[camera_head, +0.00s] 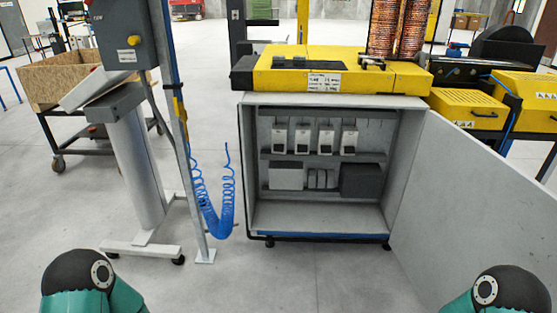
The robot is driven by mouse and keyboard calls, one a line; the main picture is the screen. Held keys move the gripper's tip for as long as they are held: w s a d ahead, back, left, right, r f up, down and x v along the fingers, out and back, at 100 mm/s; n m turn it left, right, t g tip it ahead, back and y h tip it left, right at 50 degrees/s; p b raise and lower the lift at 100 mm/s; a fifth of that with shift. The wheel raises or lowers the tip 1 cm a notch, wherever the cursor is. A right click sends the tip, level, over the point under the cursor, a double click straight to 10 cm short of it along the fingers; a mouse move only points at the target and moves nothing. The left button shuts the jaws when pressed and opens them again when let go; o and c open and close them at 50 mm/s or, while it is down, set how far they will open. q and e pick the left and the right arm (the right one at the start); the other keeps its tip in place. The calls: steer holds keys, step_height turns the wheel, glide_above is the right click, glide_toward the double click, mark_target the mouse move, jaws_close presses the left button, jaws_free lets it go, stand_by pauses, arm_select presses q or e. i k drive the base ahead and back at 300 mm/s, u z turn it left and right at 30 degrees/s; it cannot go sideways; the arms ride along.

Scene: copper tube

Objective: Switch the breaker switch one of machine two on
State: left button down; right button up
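An open grey electrical cabinet (248,190) stands in the middle under a yellow machine top (330,77). Inside, on its upper row, are several white breaker switches; the leftmost breaker (280,139) is at the left end of the row. Each has a small dark part at its top, too small to tell its position. No machine number is readable. At the bottom corners, teal and black rounded parts of my arms show; neither gripper is in view.
The cabinet door (470,210) is swung wide open to the right. A grey pedestal (135,165) and a pole with a coiled blue hose (212,215) stand left of the cabinet. A wooden crate on a cart (65,82) is farther left. The floor before the cabinet is clear.

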mark_target(277, 148)
steer(key=u, duration=0.4)
steer(key=i, duration=1.65)
steer(key=z, duration=0.55)
steer(key=i, duration=0.45)
steer(key=z, duration=0.3)
steer(key=k, duration=0.95)
steer(key=z, duration=0.15)
steer(key=i, duration=0.95)
steer(key=u, duration=0.05)
